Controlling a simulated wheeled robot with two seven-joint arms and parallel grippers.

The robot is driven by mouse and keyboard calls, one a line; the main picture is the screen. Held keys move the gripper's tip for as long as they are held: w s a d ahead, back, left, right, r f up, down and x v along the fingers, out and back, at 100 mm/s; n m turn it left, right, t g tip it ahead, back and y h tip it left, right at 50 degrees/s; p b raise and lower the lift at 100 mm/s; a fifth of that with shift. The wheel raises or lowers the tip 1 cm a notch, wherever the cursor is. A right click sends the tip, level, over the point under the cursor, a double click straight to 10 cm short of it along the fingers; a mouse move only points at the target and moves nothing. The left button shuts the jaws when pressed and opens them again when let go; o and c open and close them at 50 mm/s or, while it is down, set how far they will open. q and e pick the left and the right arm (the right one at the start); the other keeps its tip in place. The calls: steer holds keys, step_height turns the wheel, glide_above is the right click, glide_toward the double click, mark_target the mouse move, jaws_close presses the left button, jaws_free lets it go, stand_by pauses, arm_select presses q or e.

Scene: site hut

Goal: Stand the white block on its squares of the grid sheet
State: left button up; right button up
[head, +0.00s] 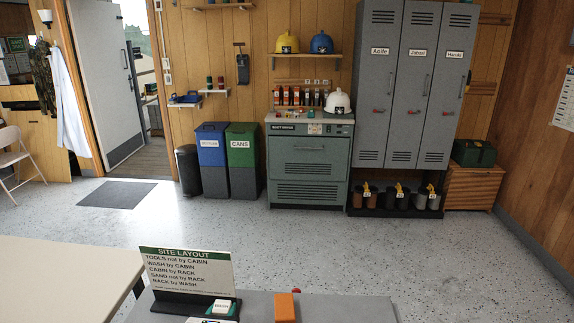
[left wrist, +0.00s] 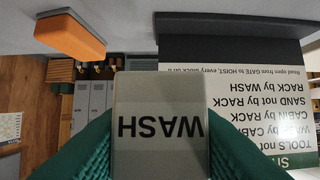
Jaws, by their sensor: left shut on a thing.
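The white block (left wrist: 160,120) is marked WASH, which reads upside down in the left wrist view. My left gripper (left wrist: 160,150) is shut on it, with a green finger on each side. In the head view the white block (head: 223,304) shows small at the bottom edge, just in front of the layout sign's lower right corner. The grid sheet cannot be made out in either view. My right gripper is not in view.
The SITE LAYOUT sign (head: 188,270) stands in a dark base on the grey table (head: 345,308); its text also shows in the left wrist view (left wrist: 235,110). An orange block (head: 285,307) stands to the right. A pale table (head: 60,280) is at the left.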

arm_select(q)
steer(key=s+a+r, duration=0.1)
steer(key=s+r, duration=1.2)
steer(key=shift+r, duration=0.2)
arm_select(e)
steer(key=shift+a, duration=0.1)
arm_select(q)
steer(key=shift+a, duration=0.1)
